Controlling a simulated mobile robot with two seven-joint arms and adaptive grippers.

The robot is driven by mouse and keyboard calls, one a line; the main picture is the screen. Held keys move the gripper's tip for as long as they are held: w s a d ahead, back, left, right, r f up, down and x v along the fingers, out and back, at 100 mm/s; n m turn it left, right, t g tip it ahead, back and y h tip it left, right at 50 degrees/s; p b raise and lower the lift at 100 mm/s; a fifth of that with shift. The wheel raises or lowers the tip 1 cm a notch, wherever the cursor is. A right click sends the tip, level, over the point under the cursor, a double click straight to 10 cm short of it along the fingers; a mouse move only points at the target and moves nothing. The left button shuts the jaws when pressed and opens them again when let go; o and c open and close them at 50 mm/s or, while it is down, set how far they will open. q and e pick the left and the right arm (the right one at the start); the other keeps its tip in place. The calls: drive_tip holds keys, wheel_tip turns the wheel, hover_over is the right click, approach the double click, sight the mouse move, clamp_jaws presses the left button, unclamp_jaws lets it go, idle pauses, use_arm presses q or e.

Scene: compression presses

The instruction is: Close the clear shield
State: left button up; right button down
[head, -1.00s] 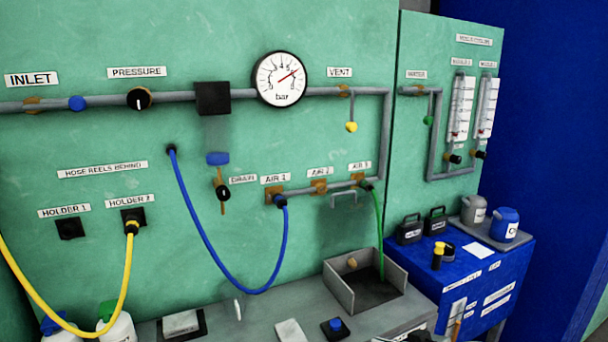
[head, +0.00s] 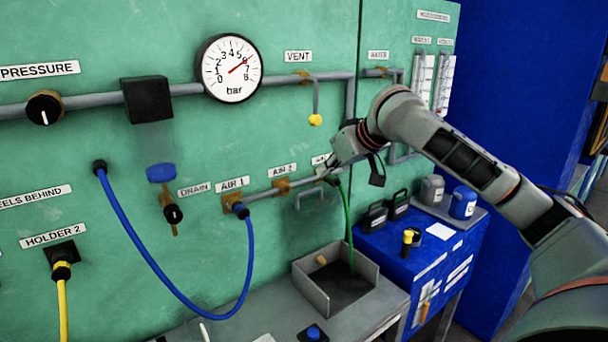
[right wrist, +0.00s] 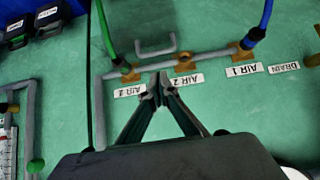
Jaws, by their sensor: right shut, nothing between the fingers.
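The clear shield is hard to make out. A faint, slightly darker see-through panel (head: 312,225) seems to stand upright against the green wall above the grey open box (head: 318,302). A pale U-shaped handle (head: 308,197) shows at its top, and also in the right wrist view (right wrist: 155,50). My right gripper (head: 328,168) is shut and empty near the AIR 3 label, a little above and right of the handle. In the right wrist view, which is upside down, its closed fingertips (right wrist: 160,88) lie between the AIR 2 and AIR 3 labels. My left gripper is out of view.
A green hose (head: 348,225) hangs from the AIR 3 outlet into the box, close to my right gripper. A blue hose (head: 180,290) loops from AIR 1. Canisters stand on the blue cabinet (head: 440,245) at the right.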

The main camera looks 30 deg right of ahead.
drive_tip(key=x, duration=0.9)
drive_tip(key=shift+f, duration=0.25)
